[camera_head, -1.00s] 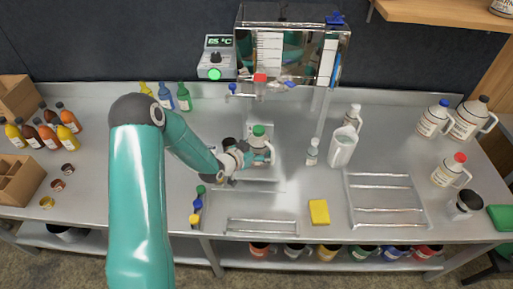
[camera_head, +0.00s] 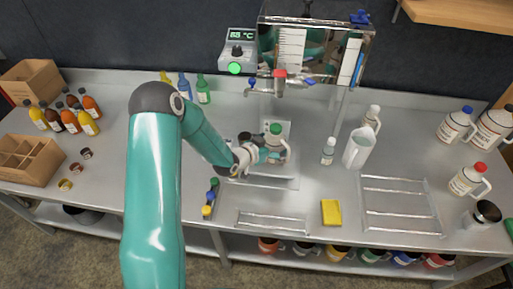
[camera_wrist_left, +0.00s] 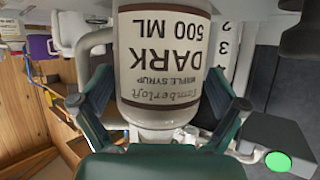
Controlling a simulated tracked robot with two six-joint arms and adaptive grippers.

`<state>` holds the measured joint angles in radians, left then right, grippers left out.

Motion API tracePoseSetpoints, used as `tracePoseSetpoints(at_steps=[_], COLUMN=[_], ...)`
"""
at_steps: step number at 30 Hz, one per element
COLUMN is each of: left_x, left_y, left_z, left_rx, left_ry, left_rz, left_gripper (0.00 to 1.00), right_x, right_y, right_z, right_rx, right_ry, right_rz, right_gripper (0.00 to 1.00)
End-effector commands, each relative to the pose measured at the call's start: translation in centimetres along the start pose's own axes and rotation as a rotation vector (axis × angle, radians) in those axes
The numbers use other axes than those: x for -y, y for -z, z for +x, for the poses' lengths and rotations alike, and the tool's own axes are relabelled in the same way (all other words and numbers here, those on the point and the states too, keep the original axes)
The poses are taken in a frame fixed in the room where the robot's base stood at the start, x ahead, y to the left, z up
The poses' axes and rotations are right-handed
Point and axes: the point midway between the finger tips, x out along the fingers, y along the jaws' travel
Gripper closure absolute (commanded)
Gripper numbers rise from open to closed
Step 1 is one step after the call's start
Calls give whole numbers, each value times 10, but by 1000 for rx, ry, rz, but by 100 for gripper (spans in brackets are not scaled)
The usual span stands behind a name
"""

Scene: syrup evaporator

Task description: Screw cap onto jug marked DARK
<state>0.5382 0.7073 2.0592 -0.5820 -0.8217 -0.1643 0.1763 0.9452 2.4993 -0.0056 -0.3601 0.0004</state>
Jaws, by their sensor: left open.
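The jug marked DARK (camera_head: 275,143) stands upright under the evaporator tap, its handle to the right. A green cap (camera_head: 274,128) shows at its top in the head view; I cannot tell how tightly it sits. In the left wrist view, the jug (camera_wrist_left: 163,60) appears upside down with its DARK label facing the camera. My left gripper (camera_head: 262,155) is open at the jug's left side. Its fingers (camera_wrist_left: 162,105) lie on either side of the jug in the wrist view; contact is unclear. My right gripper is not in view.
A white pitcher (camera_head: 357,150) and small bottle (camera_head: 328,151) stand to the right. A yellow sponge (camera_head: 331,212) and wire rack (camera_head: 400,207) lie in front.

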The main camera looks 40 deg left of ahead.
Motion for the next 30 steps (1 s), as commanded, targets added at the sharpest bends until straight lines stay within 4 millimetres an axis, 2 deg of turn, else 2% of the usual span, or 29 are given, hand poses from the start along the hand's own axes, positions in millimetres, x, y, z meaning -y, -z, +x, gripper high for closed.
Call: tracePoseSetpoints(at_steps=[9,15,21,30], left_x=[2,2,0,0], left_y=[-2,-1,-1,-1], left_z=[-66,-101,-116,-117], left_rx=[-1,-1,0,0], left_ry=[4,4,1,0], left_rz=[0,0,0,0], left_gripper=[0,0,0,0], right_x=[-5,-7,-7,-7], right_y=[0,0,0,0], right_z=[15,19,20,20], right_rx=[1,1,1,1], right_ry=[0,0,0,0], right_rz=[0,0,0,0], right_gripper=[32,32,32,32])
